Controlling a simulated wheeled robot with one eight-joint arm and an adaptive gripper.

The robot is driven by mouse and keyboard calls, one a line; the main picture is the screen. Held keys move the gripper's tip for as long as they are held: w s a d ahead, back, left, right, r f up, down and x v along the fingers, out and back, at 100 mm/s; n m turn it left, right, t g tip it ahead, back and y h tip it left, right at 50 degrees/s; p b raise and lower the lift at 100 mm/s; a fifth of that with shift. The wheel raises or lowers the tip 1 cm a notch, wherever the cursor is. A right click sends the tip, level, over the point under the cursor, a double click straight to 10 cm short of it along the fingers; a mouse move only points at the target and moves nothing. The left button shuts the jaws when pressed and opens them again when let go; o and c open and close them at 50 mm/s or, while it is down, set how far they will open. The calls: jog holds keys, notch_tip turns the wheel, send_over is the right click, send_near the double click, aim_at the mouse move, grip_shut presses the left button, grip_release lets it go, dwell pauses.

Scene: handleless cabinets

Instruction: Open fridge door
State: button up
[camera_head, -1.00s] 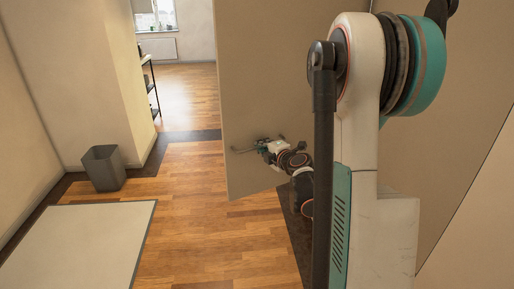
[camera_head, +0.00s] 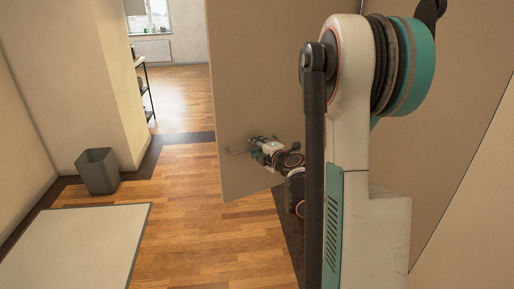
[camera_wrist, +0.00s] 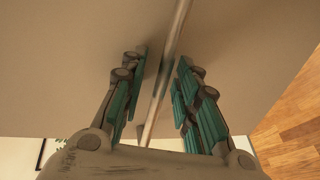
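The beige fridge door (camera_head: 260,75) stands out into the room in the head view, its free edge beside the wooden floor. My gripper (camera_head: 254,147) is small and low against the door's face, partly hidden by my arm. In the wrist view the door's flat face (camera_wrist: 80,60) fills the background. A thin light bar (camera_wrist: 168,65), seemingly a handle, runs diagonally between the teal finger pads of my gripper (camera_wrist: 164,98). The pads are apart, with gaps visible on both sides of the bar. Whether they touch it elsewhere is unclear.
A grey bin (camera_head: 98,171) stands by the left wall. A pale mat or panel (camera_head: 75,245) lies on the floor at front left. A dark shelf (camera_head: 147,90) stands further back. Wooden floor (camera_head: 185,215) is clear left of the door.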

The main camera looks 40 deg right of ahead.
jog(key=v, duration=1.2)
